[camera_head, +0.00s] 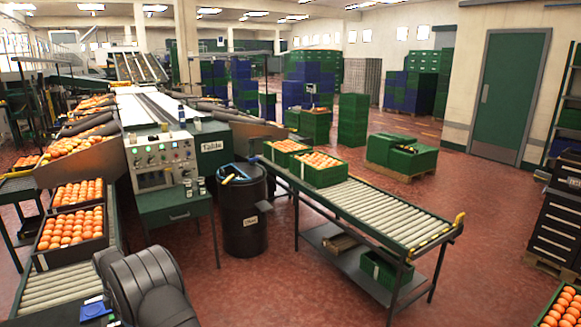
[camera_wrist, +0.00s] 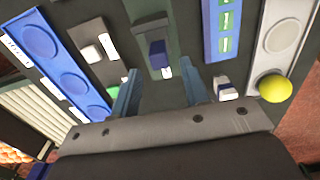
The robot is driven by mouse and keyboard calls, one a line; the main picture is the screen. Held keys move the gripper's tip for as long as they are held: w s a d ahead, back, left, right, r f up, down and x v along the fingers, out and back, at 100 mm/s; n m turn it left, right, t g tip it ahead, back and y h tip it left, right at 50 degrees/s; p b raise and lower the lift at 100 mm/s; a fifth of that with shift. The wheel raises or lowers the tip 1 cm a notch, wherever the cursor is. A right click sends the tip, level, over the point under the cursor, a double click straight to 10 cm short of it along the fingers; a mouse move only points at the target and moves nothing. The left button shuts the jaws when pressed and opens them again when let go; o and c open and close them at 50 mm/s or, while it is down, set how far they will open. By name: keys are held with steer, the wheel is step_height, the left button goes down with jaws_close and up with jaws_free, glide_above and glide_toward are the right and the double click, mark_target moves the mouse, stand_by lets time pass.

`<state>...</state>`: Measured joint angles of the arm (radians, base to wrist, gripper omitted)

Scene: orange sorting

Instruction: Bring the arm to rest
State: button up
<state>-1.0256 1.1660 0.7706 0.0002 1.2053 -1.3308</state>
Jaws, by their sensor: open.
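My gripper (camera_wrist: 161,95) shows in the wrist view with its two blue-grey fingers apart. The gap between the fingertips is empty, and they point over a dark panel (camera_wrist: 185,55) with several small items on it. I cannot tell from this view how far above the panel the fingers are. In the camera_head view, a dark grey part of my arm stands at the bottom left; my gripper cannot be made out there.
The wrist view shows a blue tray (camera_wrist: 65,78) with round recesses, a pale tray (camera_wrist: 272,62), a yellow ball (camera_wrist: 275,88) and a blue block (camera_wrist: 157,52). In the camera_head view, a roller conveyor (camera_head: 365,212), a black barrel (camera_head: 244,215) and a control box (camera_head: 160,160) stand beyond my arm.

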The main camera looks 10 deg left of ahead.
step_height(320, 180, down, 4)
steer(key=shift+r, duration=0.1)
steer(key=shift+w+d, duration=0.5)
steer(key=shift+w, duration=0.05)
step_height(320, 180, up, 17)
steer(key=w+d, duration=0.3)
steer(key=d, duration=1)
steer(key=shift+w+d+f, duration=0.2)
steer(key=shift+d+f, duration=0.15)
steer(key=shift+f, duration=0.05)
